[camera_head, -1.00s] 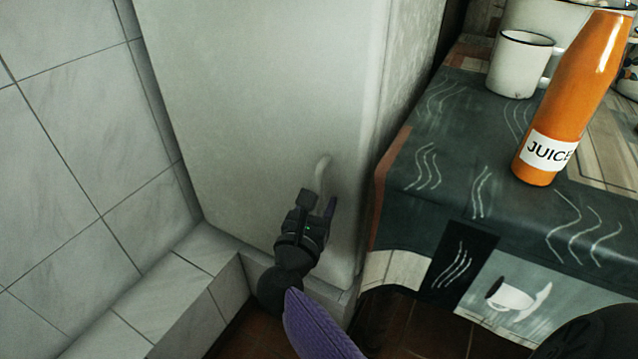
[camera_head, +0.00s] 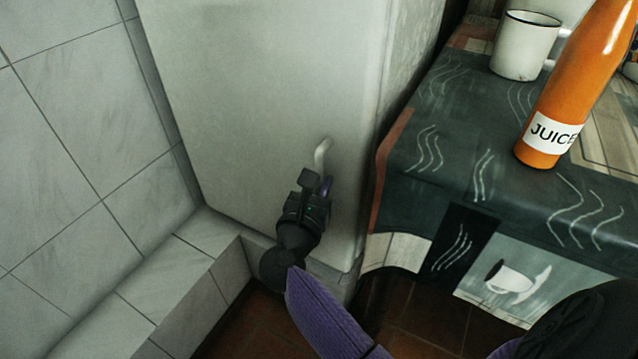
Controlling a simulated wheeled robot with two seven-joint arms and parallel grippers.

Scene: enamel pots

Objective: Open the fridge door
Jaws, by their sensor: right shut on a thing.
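The fridge door (camera_head: 255,95) is a large pale white panel, and it looks shut. Its small white curved handle (camera_head: 322,152) is low on the door near the right edge. My right gripper (camera_head: 317,183) is at the lower part of the handle, with its dark fingers shut on it. The fingers hide the handle's lower end. My right arm (camera_head: 325,310), with a purple link, reaches up to it from the bottom of the view. My left gripper is not in view.
Right of the fridge stands a table with a dark patterned cloth (camera_head: 450,150), close to the fridge's side. It holds an orange juice bottle (camera_head: 580,80) and a white enamel mug (camera_head: 525,48). A tiled wall (camera_head: 70,130) and a tiled ledge (camera_head: 165,285) are on the left.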

